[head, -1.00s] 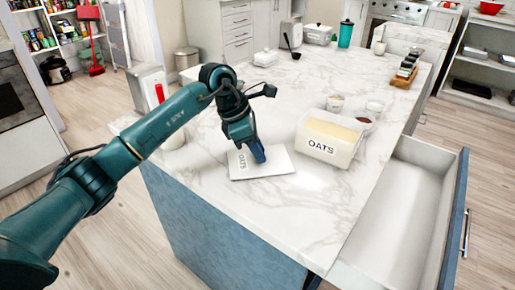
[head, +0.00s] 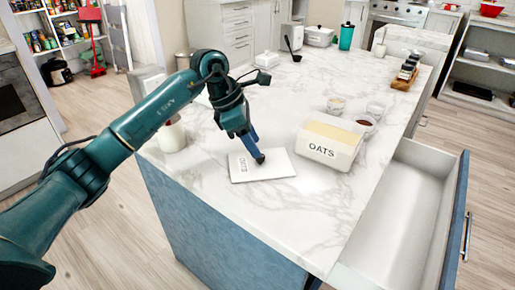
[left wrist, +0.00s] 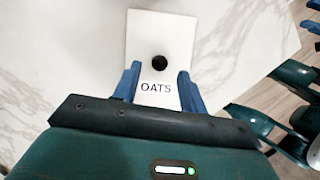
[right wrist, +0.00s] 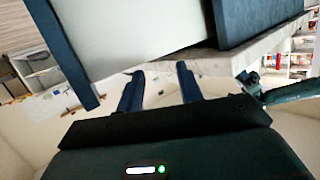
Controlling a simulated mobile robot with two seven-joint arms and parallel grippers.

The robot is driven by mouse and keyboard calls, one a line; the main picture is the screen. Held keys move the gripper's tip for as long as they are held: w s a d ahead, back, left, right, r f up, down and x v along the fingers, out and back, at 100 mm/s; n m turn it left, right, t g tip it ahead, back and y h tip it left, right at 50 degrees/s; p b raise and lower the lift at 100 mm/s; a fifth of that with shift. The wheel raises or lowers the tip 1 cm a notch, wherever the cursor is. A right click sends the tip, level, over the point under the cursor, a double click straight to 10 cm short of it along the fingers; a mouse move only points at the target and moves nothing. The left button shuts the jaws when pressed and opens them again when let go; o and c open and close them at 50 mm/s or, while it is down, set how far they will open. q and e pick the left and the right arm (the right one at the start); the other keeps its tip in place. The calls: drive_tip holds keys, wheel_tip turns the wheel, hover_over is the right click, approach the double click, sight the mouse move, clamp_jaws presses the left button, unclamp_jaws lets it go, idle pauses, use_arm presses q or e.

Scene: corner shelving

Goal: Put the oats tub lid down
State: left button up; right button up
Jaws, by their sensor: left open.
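The oats tub lid (head: 280,168) is a flat white square marked OATS, lying flat on the marble counter. It has a dark round knob, which also shows in the left wrist view (left wrist: 159,63). My left gripper (head: 254,141) is open, just above the lid. In the left wrist view its blue fingers (left wrist: 159,88) stand apart on either side of the OATS lettering, with nothing between them. The oats tub (head: 327,143) stands uncovered to the right of the lid, with pale contents. My right gripper (right wrist: 160,88) shows only in its wrist view, open and empty.
Small bowls (head: 364,124) stand behind the tub. A white jar (head: 172,137) is beside my left forearm. An open, empty-looking drawer (head: 403,205) juts out at the right. The counter in front of the lid and tub is clear.

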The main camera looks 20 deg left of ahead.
use_arm(q)
drive_tip(key=v, duration=0.8)
drive_tip(key=shift+r, duration=0.15)
